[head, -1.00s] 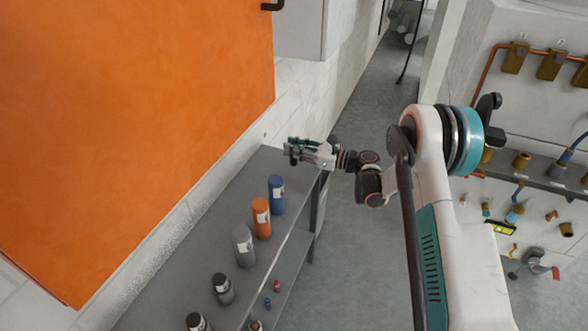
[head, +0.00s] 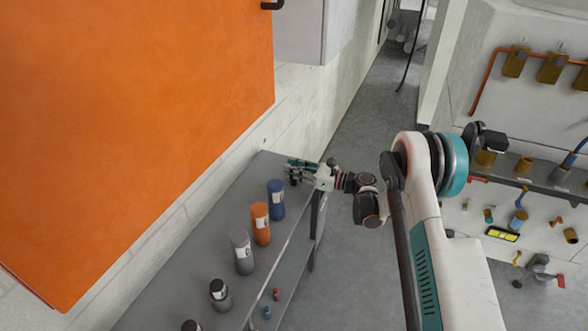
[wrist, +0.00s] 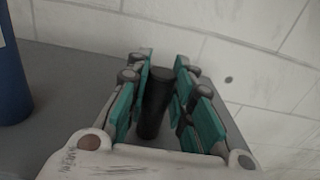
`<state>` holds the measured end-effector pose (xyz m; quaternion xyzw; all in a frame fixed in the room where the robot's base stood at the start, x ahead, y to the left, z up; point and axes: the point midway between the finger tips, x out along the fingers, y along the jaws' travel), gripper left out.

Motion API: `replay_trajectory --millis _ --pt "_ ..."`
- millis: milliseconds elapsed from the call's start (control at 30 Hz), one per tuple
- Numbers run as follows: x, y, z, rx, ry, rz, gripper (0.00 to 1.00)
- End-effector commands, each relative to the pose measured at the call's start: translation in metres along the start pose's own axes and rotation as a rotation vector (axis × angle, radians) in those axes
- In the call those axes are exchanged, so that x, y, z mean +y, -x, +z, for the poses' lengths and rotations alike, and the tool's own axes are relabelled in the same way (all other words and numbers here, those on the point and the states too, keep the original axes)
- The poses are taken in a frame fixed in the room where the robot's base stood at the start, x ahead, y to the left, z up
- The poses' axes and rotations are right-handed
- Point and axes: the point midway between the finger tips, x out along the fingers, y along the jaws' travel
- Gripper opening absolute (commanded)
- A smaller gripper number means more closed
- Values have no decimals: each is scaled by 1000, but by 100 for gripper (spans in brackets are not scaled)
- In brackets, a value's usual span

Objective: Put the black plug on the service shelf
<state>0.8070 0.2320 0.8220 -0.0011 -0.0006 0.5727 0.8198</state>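The black plug (wrist: 155,100) is a dark upright cylinder, slightly tilted in the wrist view, between the teal-padded fingers of my gripper (wrist: 162,85). The fingers close in on it from both sides near its top. In the head view my gripper (head: 299,170) is low over the far end of the grey service shelf (head: 240,185). The plug is too small and covered to make out clearly there.
On the shelf, a blue bottle (head: 276,201) stands nearest my gripper; it also shows at the left of the wrist view (wrist: 12,80). An orange bottle (head: 260,224), a grey bottle (head: 243,252) and darker bottles follow towards me. A wall lies behind.

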Motion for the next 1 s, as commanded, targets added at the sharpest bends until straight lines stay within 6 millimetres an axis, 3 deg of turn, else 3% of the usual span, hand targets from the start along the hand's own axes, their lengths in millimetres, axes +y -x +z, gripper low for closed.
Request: replay_trajectory --millis 33,100,500,667,1000 --pt "0 0 0 0 0 0 30" --pt "0 0 0 0 0 0 41" --pt "0 2 3 0 0 -1 41" --pt "-1 25 5 0 0 -3 41" --pt "-1 93 5 0 0 -3 41"
